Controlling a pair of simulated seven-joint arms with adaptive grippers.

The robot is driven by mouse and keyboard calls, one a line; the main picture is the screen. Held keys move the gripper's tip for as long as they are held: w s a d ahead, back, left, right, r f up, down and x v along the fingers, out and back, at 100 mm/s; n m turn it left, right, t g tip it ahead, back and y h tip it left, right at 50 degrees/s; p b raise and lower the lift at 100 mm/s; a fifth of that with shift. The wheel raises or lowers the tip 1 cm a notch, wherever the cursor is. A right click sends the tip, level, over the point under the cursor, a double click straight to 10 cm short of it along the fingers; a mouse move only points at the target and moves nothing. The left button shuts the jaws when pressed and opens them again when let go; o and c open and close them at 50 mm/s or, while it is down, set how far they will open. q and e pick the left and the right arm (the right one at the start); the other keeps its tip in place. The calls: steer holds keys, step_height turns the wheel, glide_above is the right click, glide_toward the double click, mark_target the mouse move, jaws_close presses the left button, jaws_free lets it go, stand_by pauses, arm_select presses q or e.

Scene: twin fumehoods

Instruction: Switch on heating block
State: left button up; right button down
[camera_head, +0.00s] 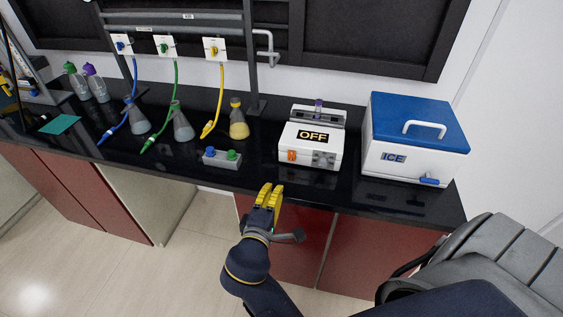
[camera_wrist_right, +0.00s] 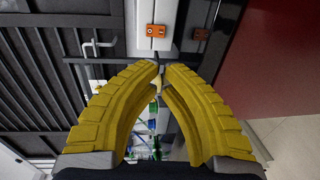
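The heating block (camera_head: 301,134) is a white box on the black bench, with a display (camera_head: 313,135) reading OFF. An orange switch (camera_head: 291,155) is on its front left, beside a grey dial (camera_head: 323,158). The switch also shows in the right wrist view (camera_wrist_right: 156,31), beyond my fingertips. My right gripper (camera_head: 271,189) is in front of the bench edge, below and left of the block, apart from it. Its yellow fingers meet or nearly meet at the tips (camera_wrist_right: 161,67), with nothing clearly held. I cannot make out my left gripper.
A blue-lidded ice box (camera_head: 414,137) stands right of the block. Several flasks, including a yellow one (camera_head: 238,120), and hoses stand further left. The bench front between switch and gripper looks clear.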

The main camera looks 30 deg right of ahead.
mark_target(287, 157)
arm_select(q)
steer(key=shift+w, duration=0.1)
stand_by(0.3)
arm_select(e)
steer(key=x, duration=1.4)
steer(key=shift+f, duration=0.15)
